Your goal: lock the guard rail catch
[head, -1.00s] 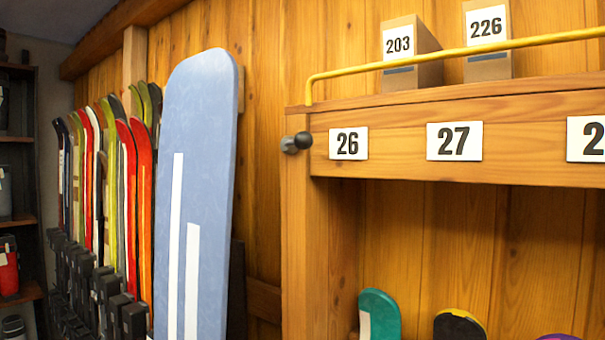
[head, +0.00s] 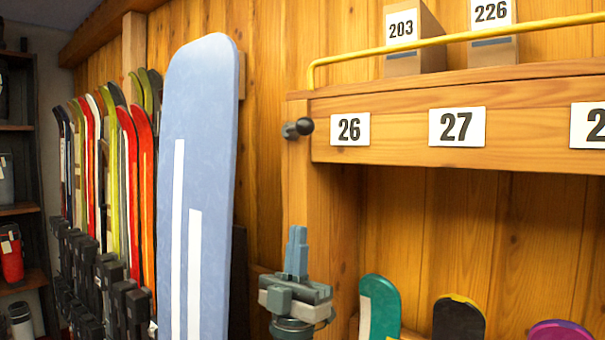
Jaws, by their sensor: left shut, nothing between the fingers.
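The guard rail (head: 450,42) is a yellow bar along the top of the wooden rack, bent down at its left end. What looks like its catch (head: 298,128), a dark knob on a grey mount, sits on the rack's left post, left of the number 26 plate. My left gripper (head: 296,240) is below the catch, in front of the post, with its fingers pointing up. It is shut and empty, clear of the catch. My right gripper is not in view.
Boxes 203 (head: 412,40) and 226 (head: 493,35) stand behind the rail on the shelf top. A tall blue board (head: 200,180) stands left of the post. Skis (head: 110,180) line the wall farther left. Board tips (head: 379,308) show below the shelf.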

